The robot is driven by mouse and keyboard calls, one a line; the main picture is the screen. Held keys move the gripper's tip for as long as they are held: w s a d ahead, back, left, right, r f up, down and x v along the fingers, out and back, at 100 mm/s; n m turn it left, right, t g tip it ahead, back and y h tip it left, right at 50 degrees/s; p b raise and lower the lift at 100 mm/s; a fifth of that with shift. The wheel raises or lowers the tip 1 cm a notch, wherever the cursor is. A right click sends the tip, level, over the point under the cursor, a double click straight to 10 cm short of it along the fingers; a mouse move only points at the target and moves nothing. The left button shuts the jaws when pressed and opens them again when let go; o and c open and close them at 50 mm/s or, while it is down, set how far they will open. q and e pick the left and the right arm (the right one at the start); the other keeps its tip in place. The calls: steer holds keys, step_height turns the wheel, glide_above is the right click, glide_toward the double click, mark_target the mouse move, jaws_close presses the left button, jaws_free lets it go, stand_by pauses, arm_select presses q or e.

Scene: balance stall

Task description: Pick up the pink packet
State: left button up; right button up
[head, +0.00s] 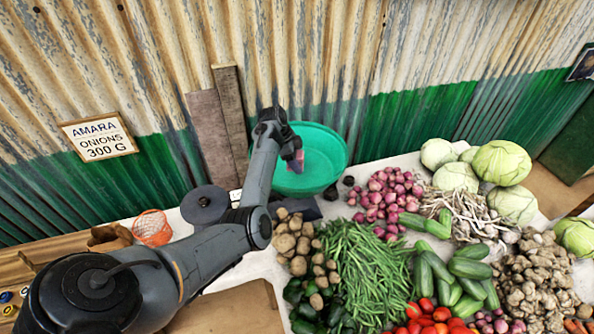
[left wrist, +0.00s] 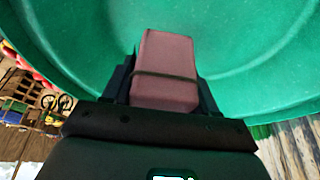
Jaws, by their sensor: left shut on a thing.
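The pink packet (left wrist: 165,68) is a small block with a dark band around it. In the left wrist view it sits between the fingers of my left gripper (left wrist: 165,95), which is shut on it. In the head view my left gripper (head: 293,157) is over the green basin (head: 337,145), with a bit of the pink packet (head: 299,156) showing at its tip. The basin also fills the background in the left wrist view (left wrist: 255,40). I cannot tell whether the packet touches the basin. My right gripper is not in view.
Onions (head: 385,200), potatoes (head: 292,243), green beans (head: 360,262) and cabbages (head: 500,163) crowd the table to the right. A dark round disc (head: 204,204) and an orange basket (head: 152,228) are at the left. The corrugated wall (head: 330,50) stands close behind the basin.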

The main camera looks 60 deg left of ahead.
arm_select(q)
step_height(320, 180, up, 2)
steer(key=shift+r, duration=0.15)
steer(key=shift+r+p, duration=0.3)
steer(key=shift+r, duration=0.4)
step_height(320, 180, up, 6)
steer(key=p, duration=0.6)
steer(key=shift+r+p, duration=0.4)
steer(key=shift+p, duration=0.05)
